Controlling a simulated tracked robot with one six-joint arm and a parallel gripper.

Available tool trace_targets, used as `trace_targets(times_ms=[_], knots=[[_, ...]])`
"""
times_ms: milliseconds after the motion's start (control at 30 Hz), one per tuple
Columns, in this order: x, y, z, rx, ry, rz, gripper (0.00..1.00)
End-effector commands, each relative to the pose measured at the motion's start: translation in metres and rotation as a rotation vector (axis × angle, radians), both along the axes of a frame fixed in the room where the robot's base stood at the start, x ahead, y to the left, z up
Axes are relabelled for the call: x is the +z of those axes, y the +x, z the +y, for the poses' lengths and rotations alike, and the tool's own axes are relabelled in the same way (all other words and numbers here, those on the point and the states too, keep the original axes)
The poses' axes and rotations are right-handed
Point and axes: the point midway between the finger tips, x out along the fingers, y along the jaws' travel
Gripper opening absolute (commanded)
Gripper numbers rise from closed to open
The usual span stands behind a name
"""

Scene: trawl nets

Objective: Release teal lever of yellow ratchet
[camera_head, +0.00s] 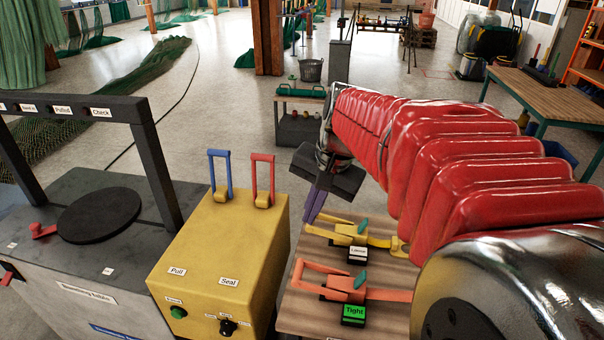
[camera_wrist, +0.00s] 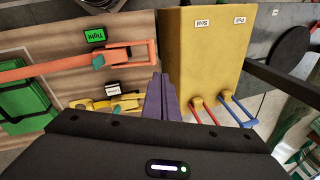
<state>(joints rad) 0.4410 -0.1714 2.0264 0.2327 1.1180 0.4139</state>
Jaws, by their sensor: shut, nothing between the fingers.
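The yellow ratchet (camera_head: 346,238) lies on a wooden tabletop with its yellow strap running right. Its small teal lever (camera_head: 363,226) sticks up at its right, and a small white label (camera_head: 357,254) sits in front, its text too small to read surely. In the wrist view the yellow ratchet (camera_wrist: 102,104) and its teal lever (camera_wrist: 117,109) are left of my fingers. My gripper (camera_head: 313,216) has purple fingers pressed together and empty, behind and left of the ratchet in the head view. The closed fingertips also show in the wrist view (camera_wrist: 157,78), apart from the lever.
An orange ratchet (camera_head: 345,284) with its own teal lever and a green "Tight" label (camera_head: 353,314) lies nearer on the same tabletop (camera_head: 300,318). A yellow box (camera_head: 228,245) with blue and red levers stands close left. A grey machine (camera_head: 70,260) is farther left.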

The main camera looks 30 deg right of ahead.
Motion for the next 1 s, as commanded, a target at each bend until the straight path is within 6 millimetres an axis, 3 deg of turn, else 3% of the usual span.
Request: trace_targets(times_ms=[200, 533, 767, 1000], knots=[[-0.012, 0.023, -0.057, -0.227, 0.121, 0.06, 0.0], [-0.041, 0.04, -0.149, -0.556, 0.308, 0.134, 0.0], [-0.069, 0.038, -0.218, -0.778, 0.445, 0.18, 0.0], [-0.105, 0.021, -0.29, -1.003, 0.596, 0.222, 0.0]])
